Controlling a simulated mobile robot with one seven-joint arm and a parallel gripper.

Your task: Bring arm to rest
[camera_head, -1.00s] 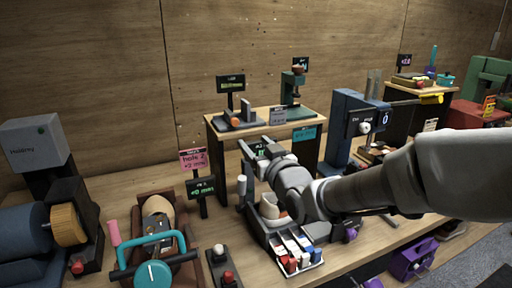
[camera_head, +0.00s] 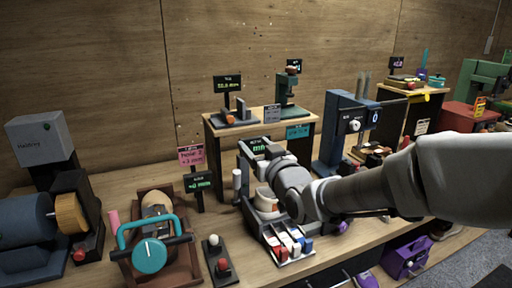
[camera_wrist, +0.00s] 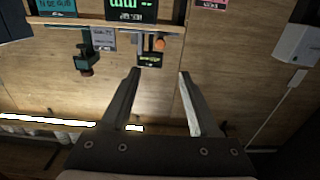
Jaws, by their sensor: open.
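My arm reaches in from the right of the head view and ends over the middle of the workbench (camera_head: 120,188). My gripper (camera_wrist: 160,73) is open in the wrist view, with two dark fingers apart and nothing between them. In the head view the fingers are mostly hidden behind my wrist. Beyond the fingertips the wrist view shows the wooden wall (camera_wrist: 160,95) and several small devices, seen upside down. A pale shoe-like piece (camera_head: 266,200) sits in a dark stand just below and left of my wrist.
A tray of small coloured bottles (camera_head: 288,243) lies below my wrist. A small wooden shelf (camera_head: 222,135) with gauges stands behind, and a blue press (camera_head: 335,130) stands right of it. A teal-handled clamp (camera_head: 150,256) and a grey-and-blue machine (camera_head: 28,232) stand at left.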

